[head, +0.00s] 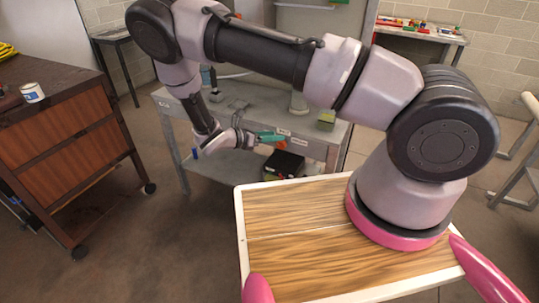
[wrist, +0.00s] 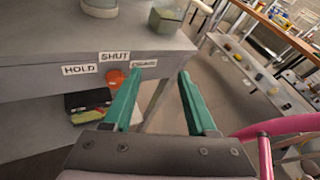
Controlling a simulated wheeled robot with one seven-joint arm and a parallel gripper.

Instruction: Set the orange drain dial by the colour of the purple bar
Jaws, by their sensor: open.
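The orange dial (wrist: 115,78) sits on the front edge of the grey bench, among white labels, in the wrist view. The left label reads HOLD (wrist: 78,69), the upper one SHUT (wrist: 114,56); the right label (wrist: 144,63) is too blurred to read. My gripper (wrist: 160,76) has two teal fingers, spread wide and empty. The left finger partly overlaps the dial in this view; no contact can be made out. In the head view my gripper (head: 272,137) is at the bench front beside the dial (head: 281,142). I cannot make out a purple bar in either view.
The grey bench (head: 232,112) has a lower shelf with a black box (head: 285,163). A green-yellow block (head: 326,120) stands on its top. A wooden cabinet (head: 75,140) stands left. Open floor lies between them.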

